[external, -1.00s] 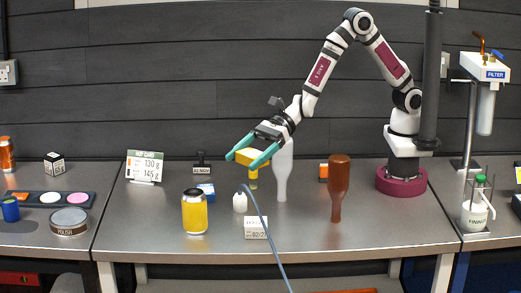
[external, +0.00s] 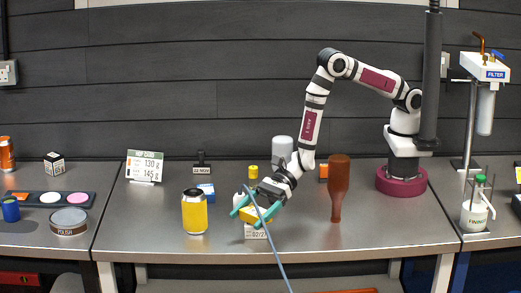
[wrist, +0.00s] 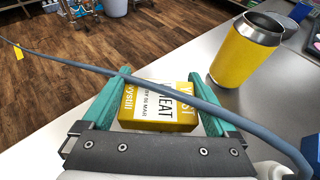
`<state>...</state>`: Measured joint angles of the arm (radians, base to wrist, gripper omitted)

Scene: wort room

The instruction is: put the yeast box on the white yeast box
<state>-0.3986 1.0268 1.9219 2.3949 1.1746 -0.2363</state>
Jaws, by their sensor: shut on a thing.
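The yeast box (external: 262,215) is yellow with a white printed label. It is held between the teal fingers of my gripper (external: 246,217). In the wrist view the yellow box (wrist: 160,110) sits between both fingers, label showing. The white yeast box (external: 256,233) stands on the bench near the front edge, directly below the yellow one in the external view. Its top is hidden by my gripper and the held box. I cannot tell whether the two boxes touch. The white box cannot be made out in the wrist view.
A blue-grey hose (external: 267,232) crosses in front of my gripper and the boxes; in the wrist view it (wrist: 180,88) passes over the held box.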

